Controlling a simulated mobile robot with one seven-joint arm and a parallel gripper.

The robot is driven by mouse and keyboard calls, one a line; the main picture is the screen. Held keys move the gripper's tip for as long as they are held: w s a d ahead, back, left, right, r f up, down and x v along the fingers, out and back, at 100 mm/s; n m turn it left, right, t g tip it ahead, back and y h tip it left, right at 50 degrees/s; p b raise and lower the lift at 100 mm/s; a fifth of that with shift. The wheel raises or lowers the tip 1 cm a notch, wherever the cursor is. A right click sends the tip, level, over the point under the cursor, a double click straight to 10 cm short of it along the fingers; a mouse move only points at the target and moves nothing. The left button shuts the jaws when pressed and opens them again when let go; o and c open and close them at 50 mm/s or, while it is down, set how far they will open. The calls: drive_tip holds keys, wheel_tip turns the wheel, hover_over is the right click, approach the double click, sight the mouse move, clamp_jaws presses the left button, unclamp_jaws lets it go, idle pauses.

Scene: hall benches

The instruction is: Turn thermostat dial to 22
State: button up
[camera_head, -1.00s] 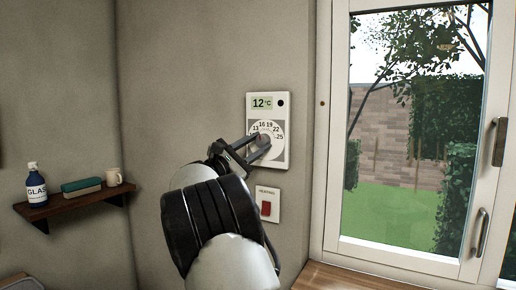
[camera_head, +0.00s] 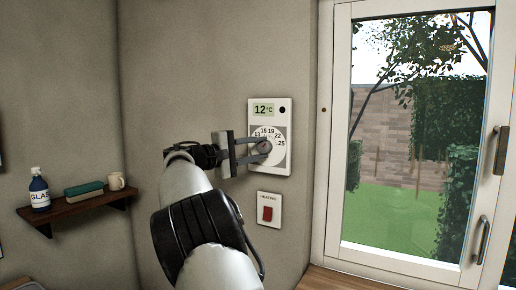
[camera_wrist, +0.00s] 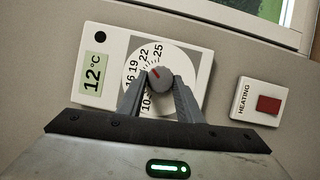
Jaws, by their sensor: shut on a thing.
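The white thermostat (camera_head: 287,112) is on the wall left of the window, with a display reading 12 °C. Its round knob (camera_wrist: 162,84) has a red pointer mark and sits on a dial scale whose numbers run up to 25. My gripper (camera_wrist: 160,77) is shut on the knob, one finger on each side; in the head view it (camera_head: 263,148) reaches the dial from the left. In the wrist view the red mark points roughly toward the 19 to 22 part of the scale; I cannot tell exactly which. The fingers partly cover the lower numbers.
A heating plate with a red switch (camera_head: 267,213) is just below the thermostat. A window (camera_head: 343,130) is to the right.

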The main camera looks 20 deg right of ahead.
drive_tip(key=shift+m, duration=0.4)
drive_tip(key=o, duration=1)
drive_tip(key=shift+o, duration=0.2)
drive_tip(key=v, duration=1.7)
drive_tip(key=shift+a+r, duration=0.2)
drive_tip(key=shift+a, duration=0.05)
